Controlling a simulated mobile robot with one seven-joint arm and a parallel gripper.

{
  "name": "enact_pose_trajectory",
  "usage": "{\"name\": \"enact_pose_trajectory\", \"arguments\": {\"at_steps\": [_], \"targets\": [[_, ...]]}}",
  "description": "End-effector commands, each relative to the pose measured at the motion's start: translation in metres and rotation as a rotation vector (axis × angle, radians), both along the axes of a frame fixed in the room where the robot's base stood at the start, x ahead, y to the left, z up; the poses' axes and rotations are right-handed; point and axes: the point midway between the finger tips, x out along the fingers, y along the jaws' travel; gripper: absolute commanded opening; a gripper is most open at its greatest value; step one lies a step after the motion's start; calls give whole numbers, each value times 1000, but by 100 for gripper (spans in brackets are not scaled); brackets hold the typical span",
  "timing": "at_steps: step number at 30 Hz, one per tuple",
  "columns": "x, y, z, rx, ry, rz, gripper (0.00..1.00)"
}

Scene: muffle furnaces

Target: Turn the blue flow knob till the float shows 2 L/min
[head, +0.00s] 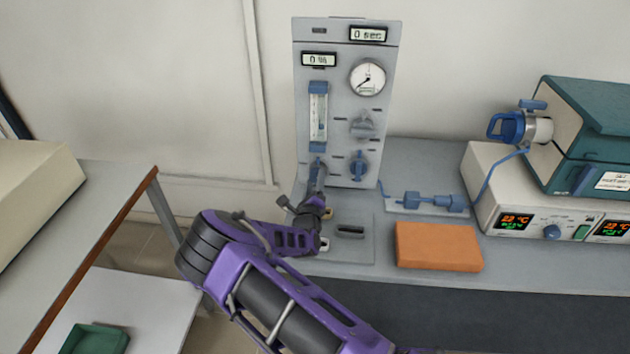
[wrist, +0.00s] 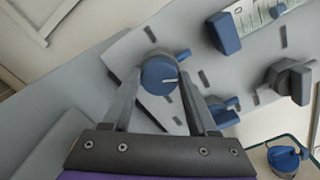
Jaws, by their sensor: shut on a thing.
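The blue flow knob (wrist: 159,76), with a white mark line on its face, sits between the two fingers of my gripper (wrist: 160,88) in the wrist view. My gripper (head: 317,176) is shut on it, low on the grey panel (head: 336,70) below the flow tube. In the head view the gripper mostly hides the knob. The flow tube (head: 318,112) has blue end blocks. A small blue float (head: 321,126) shows low in the tube; the scale is too small to read. The tube's end also shows in the wrist view (wrist: 262,18).
To the right are a second blue knob (head: 359,166), a grey knob (head: 362,127) and a dial gauge (head: 367,77). Displays read 0 % and 0 sec. An orange block (head: 438,246) lies on the bench; a furnace (head: 590,140) stands on a controller at right.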

Motion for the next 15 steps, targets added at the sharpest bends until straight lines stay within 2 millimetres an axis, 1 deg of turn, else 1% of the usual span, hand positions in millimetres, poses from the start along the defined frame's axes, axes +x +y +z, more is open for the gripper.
{"name": "enact_pose_trajectory", "arguments": {"at_steps": [6,15], "targets": [[0,0,0,-32,0,1,3],[0,0,0,-35,1,0,3]]}}
